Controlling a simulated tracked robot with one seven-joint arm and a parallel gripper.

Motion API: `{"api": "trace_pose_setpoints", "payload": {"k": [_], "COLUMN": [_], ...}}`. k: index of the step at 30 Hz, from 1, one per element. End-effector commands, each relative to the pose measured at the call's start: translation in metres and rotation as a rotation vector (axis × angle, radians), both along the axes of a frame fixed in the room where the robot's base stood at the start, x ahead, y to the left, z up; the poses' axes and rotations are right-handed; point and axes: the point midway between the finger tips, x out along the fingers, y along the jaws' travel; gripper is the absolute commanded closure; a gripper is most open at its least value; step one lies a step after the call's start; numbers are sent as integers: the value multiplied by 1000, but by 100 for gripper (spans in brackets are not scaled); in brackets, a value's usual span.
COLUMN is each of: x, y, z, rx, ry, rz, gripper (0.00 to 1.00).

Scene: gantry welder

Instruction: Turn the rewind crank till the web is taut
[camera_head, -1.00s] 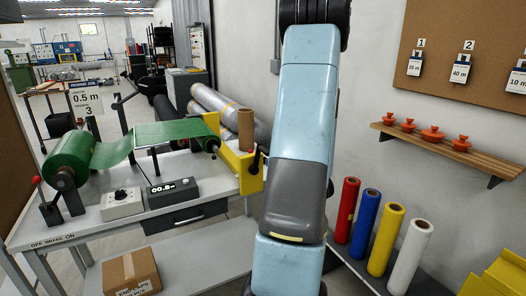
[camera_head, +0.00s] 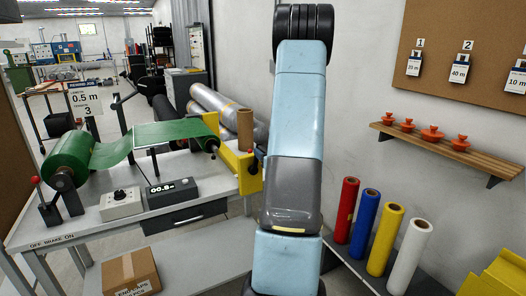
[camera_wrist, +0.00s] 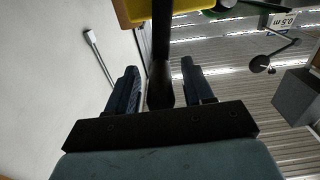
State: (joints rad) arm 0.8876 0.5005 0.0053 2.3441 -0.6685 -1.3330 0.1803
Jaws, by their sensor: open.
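The green web (camera_head: 112,152) runs from a green roll (camera_head: 70,158) over a flat stretch (camera_head: 175,133) to the yellow bracket (camera_head: 240,170); it dips beside the roll. A dark crank part (camera_head: 259,153) shows beside the bracket, its rest hidden behind my arm. In the wrist view, my gripper (camera_wrist: 160,75) is open, its two dark fingers apart. A dark bar with a thicker end (camera_wrist: 160,88), apparently the crank handle, stands between them; I cannot tell whether they touch. The yellow bracket (camera_wrist: 165,8) is at the top. My gripper does not show in the head view.
A box with a lit display (camera_head: 172,192) and a white knob box (camera_head: 121,203) sit on the bench. A brown core (camera_head: 245,130) stands by the bracket. Coloured rolls (camera_head: 380,238) stand at right, below a shelf (camera_head: 455,152). A cardboard box (camera_head: 131,273) is below the bench.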

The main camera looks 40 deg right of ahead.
Motion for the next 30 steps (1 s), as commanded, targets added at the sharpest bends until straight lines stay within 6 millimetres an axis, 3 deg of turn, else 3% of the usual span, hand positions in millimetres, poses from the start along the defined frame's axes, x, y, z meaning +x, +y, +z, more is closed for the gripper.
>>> {"api": "trace_pose_setpoints", "payload": {"k": [6,16,30], "x": [17,20,20], "y": [-4,-4,-4], "z": [0,0,0], "rx": [0,0,0], "ry": [0,0,0], "rz": [1,1,1], "gripper": [48,48,92]}}
